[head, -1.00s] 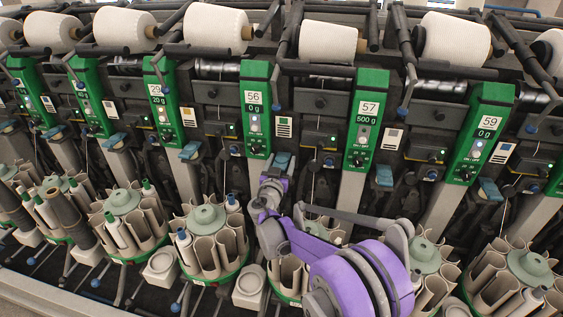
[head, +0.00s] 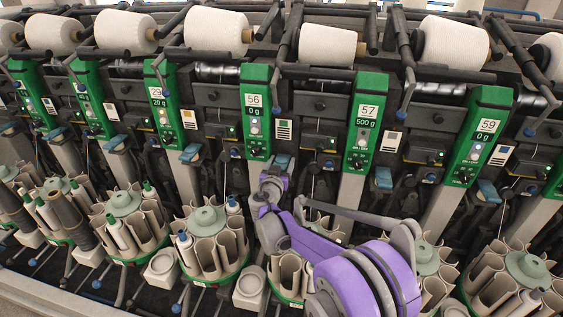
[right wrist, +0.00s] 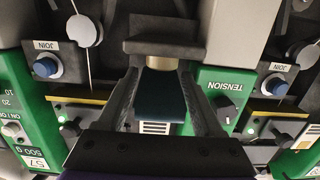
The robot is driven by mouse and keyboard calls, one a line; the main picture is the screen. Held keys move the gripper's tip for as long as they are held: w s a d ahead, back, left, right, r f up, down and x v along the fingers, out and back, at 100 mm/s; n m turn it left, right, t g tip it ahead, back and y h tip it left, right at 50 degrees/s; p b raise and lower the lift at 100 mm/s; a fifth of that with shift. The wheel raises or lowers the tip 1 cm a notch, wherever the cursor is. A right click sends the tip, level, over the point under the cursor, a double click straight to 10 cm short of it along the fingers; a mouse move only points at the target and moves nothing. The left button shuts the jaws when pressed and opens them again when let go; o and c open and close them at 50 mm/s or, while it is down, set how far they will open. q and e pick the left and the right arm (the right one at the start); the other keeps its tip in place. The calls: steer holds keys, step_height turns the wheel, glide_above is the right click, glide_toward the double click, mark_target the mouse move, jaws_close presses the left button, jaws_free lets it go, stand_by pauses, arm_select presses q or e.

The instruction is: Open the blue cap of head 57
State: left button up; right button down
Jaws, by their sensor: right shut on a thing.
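The blue cap of head 57 (head: 283,159) sits low on the machine front, between the green panels of 56 and 57; it is small and partly hidden by my gripper in the head view. In the right wrist view the cap is a dark blue-teal block (right wrist: 160,102) between my two fingers. My right gripper (head: 277,173) reaches up to it from below and is shut on it; its fingers also show in the right wrist view (right wrist: 159,90). The green panel of head 57 (head: 365,122) reads 500 g. My left gripper is not in view.
Green panels 56 (head: 255,115) and 59 (head: 484,135) stand either side of head 57. Another blue cap (head: 384,177) is right of panel 57. Round bobbin magazines (head: 211,222) line the front below. White yarn cones (head: 327,45) lie along the top.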

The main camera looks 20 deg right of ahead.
mark_target(284, 154)
steer(key=shift+w+r+g+y+p, duration=0.15)
steer(key=shift+r+g+y+p, duration=0.65)
steer(key=shift+r+g+p, duration=0.1)
steer(key=g, duration=0.1)
steer(key=g+y+p, duration=0.1)
steer(key=r+g+y+p, duration=0.1)
steer(key=shift+w+d+r, duration=0.1)
steer(key=shift+w+d, duration=0.2)
steer(key=shift+w+d+r+g+y+p, duration=0.1)
steer(key=shift+w+r+g+y+p, duration=0.1)
steer(key=shift+g+y+p, duration=0.25)
steer(key=shift+w+d+r+g+y+p, duration=0.1)
steer(key=shift+r+g+y+p, duration=0.05)
steer(key=shift+g+y+p, duration=0.35)
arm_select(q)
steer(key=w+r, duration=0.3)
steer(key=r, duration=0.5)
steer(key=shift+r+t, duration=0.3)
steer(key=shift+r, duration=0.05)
arm_select(e)
steer(key=shift+w+d+g+y, duration=0.1)
steer(key=shift+g+y, duration=0.15)
steer(key=shift+g, duration=0.3)
arm_select(q)
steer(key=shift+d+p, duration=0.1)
steer(key=shift+p, duration=0.2)
arm_select(e)
steer(key=shift+c, duration=1.9)
jaws_free()
